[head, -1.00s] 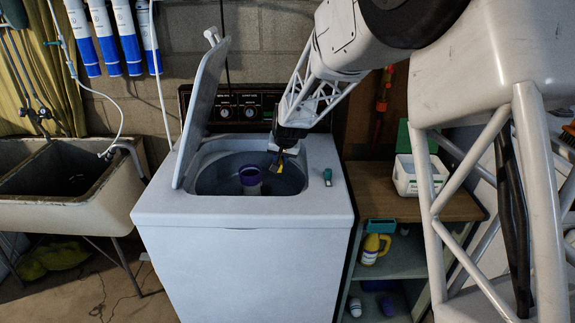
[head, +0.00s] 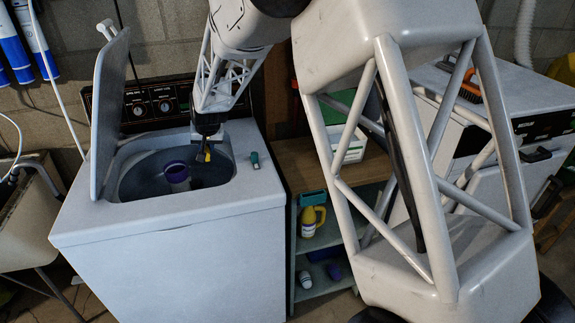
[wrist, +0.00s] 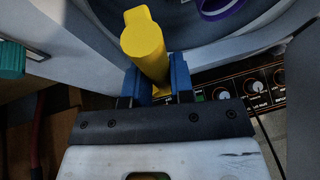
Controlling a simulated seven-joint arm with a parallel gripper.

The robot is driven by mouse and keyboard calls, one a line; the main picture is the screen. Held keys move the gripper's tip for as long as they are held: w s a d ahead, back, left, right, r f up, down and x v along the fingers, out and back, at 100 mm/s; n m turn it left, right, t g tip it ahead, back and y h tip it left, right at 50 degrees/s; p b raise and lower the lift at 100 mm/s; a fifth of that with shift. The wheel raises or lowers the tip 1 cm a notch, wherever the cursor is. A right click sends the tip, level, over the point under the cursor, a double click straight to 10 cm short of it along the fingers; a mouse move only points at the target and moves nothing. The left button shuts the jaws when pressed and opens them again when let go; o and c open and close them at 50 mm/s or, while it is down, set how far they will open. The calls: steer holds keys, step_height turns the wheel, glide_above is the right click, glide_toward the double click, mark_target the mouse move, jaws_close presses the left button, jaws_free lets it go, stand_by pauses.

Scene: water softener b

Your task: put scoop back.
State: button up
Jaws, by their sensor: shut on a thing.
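My gripper (head: 206,148) hangs over the open washing machine tub, right of the purple-topped agitator (head: 176,172). Its blue fingers (wrist: 156,72) are shut on a small yellow scoop (wrist: 143,42), which points away from the gripper in the wrist view. The scoop shows only as a small yellow patch (head: 207,155) in the head view. A white box (head: 350,145) stands on the wooden cabinet top to the right, partly hidden behind my arm.
The washing machine (head: 175,255) has its lid (head: 108,110) raised at the left. The cabinet shelves hold a yellow bottle (head: 308,220) and other containers. A white cabinet stands at the far right.

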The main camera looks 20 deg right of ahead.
steer(key=w+d+r, duration=0.1)
steer(key=d+r, duration=0.2)
steer(key=d, duration=0.7)
steer(key=d+r, duration=0.3)
steer(key=d, duration=0.8)
steer(key=s+d+f, duration=0.2)
steer(key=s, duration=0.6)
steer(key=s+d+f, duration=0.2)
steer(key=s+f, duration=0.1)
steer(key=s, duration=0.5)
steer(key=s+d+f, duration=0.2)
steer(key=s+f, duration=0.1)
steer(key=s, duration=0.6)
steer(key=shift+d+f, duration=0.25)
steer(key=shift+d, duration=0.1)
steer(key=shift+w+d+f, duration=0.25)
steer(key=shift+w+d, duration=0.1)
steer(key=shift+w, duration=2.3)
steer(key=shift+w+d+f, duration=0.25)
steer(key=shift+w+d, duration=0.1)
steer(key=shift+w, duration=2.3)
steer(key=shift+w+d+f, duration=0.25)
steer(key=shift+w+d, duration=0.1)
steer(key=shift+w, duration=2.3)
steer(key=shift+f, duration=1.8)
